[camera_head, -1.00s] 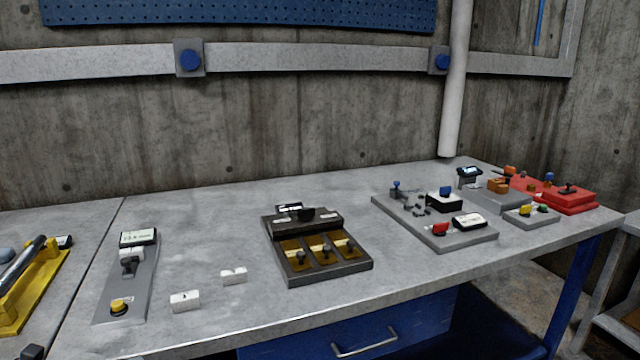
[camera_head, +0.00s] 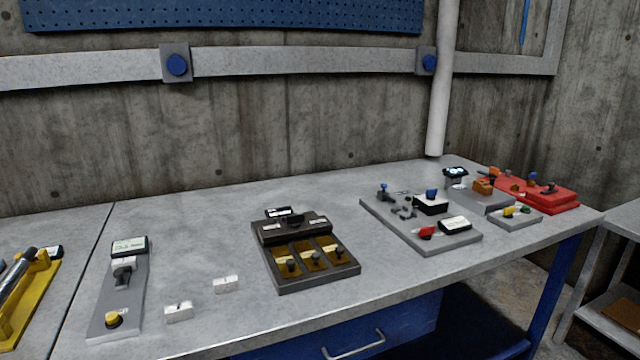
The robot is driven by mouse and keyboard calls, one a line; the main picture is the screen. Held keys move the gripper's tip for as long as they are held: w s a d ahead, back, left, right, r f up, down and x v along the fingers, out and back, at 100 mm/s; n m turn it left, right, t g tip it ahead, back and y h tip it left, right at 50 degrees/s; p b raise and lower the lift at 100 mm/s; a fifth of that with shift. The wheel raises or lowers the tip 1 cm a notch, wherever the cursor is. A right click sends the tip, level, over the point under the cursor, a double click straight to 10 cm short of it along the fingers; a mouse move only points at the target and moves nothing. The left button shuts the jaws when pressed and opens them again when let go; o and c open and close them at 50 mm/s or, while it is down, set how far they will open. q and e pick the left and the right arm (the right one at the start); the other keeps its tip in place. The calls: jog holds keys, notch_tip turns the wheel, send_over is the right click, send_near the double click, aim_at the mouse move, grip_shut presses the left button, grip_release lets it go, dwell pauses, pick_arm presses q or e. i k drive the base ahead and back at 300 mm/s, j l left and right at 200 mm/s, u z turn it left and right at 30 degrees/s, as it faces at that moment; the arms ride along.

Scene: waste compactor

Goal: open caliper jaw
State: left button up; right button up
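No part is clearly recognisable as a caliper jaw at this size. A grey plate (camera_head: 128,300) at the left of the bench carries a small display (camera_head: 129,247), a dark clamp-like part (camera_head: 122,273) below it and a yellow knob (camera_head: 112,319) at its near end. I cannot tell whether that clamp-like part is a caliper jaw, or whether it is open. Two small white blocks, a nearer one (camera_head: 178,311) and a farther one (camera_head: 225,284), lie apart to the right of the plate. Neither of my grippers is in view.
A dark box with three yellowish compartments (camera_head: 304,277) stands mid-bench. Right of it are a grey panel with controls (camera_head: 410,232), a small grey box (camera_head: 514,219) and a red unit (camera_head: 552,199). A yellow frame (camera_head: 38,290) is at far left. The bench's middle back is clear.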

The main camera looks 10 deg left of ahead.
aim_at(122, 273)
jog(key=u, duration=1.3)
jog(key=i+j+z, duration=0.1)
jog(key=z, duration=0.3)
